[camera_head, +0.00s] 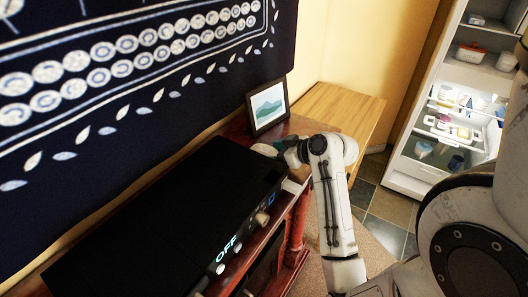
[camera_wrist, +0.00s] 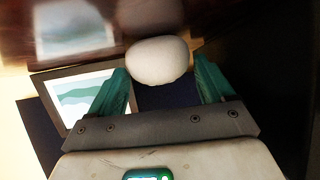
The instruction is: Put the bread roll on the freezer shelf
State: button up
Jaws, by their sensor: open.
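A pale, rounded thing, likely the bread roll (camera_wrist: 158,60), shows in the wrist view at the ends of my gripper's green fingers. My gripper (camera_wrist: 161,80) is open, with one finger on either side of it; I cannot tell whether they touch it. In the head view my gripper (camera_head: 287,152) is low over the reddish wooden cabinet, beside the black box, and a small pale patch shows at its tip. The open fridge-freezer (camera_head: 408,181) stands at the right with several shelves; I cannot tell which is the freezer shelf.
A black box (camera_head: 165,215) with a lit "OFF" display fills much of the cabinet (camera_head: 297,205). A framed picture (camera_head: 267,106) stands behind my gripper. A light wooden surface (camera_head: 340,103) lies beyond. Several containers occupy the fridge shelves. Tiled floor (camera_head: 385,206) lies before the fridge.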

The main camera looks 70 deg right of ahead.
jog(key=shift+x, duration=1.15)
jog(key=c, duration=0.8)
jog(key=shift+c, duration=0.2)
jog(key=shift+r, duration=0.1)
